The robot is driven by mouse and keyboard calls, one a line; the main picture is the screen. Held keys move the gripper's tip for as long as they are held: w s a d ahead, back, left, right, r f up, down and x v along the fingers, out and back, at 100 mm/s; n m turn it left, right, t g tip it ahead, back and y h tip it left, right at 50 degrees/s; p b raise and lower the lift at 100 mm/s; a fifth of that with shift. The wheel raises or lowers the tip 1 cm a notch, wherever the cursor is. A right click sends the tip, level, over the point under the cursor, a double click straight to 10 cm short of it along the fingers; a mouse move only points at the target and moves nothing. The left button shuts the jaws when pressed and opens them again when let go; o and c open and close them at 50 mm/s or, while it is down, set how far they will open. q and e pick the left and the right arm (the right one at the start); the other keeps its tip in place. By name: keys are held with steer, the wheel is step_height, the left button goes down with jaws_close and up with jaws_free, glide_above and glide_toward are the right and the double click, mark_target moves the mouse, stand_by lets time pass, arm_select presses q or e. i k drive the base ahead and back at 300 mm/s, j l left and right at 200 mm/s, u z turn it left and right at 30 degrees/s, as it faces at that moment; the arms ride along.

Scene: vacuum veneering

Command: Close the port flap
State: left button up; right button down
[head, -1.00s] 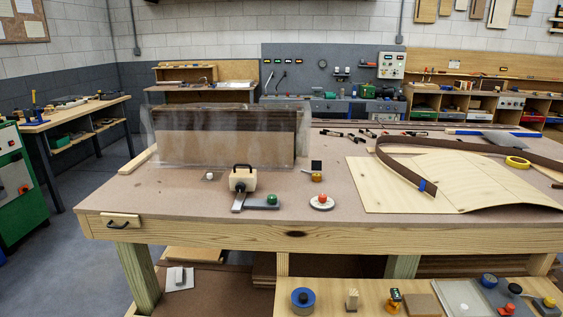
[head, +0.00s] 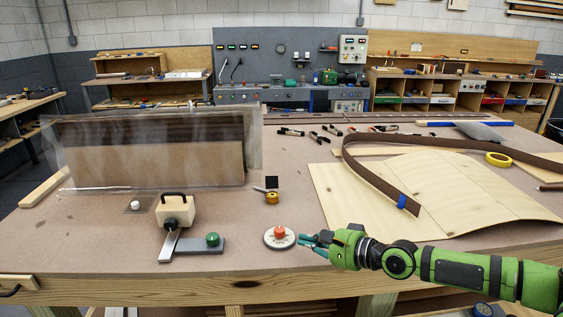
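A cream box (head: 175,212) with a black handle on top and a dark round part on its front stands on the bench, left of centre. A grey strip (head: 169,246) slants down from its front; I cannot tell whether this is the port flap. Next to it lies a grey base (head: 205,246) with a green knob (head: 212,239). A round pale disc (head: 269,243) with a red knob (head: 280,232) lies to the right. My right gripper (head: 308,245) is just right of this disc, its teal fingers apart and empty. My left gripper is out of view.
A clear bag (head: 254,150) with dark and tan panels stands at the back left. A yellow tape roll (head: 498,160), a thin wood sheet (head: 440,215) and a brown strap (head: 365,172) lie right. Small clamps (head: 290,132) lie behind. The bench front is mostly clear.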

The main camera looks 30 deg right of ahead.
mark_target(272, 182)
steer(key=i+l, duration=0.8)
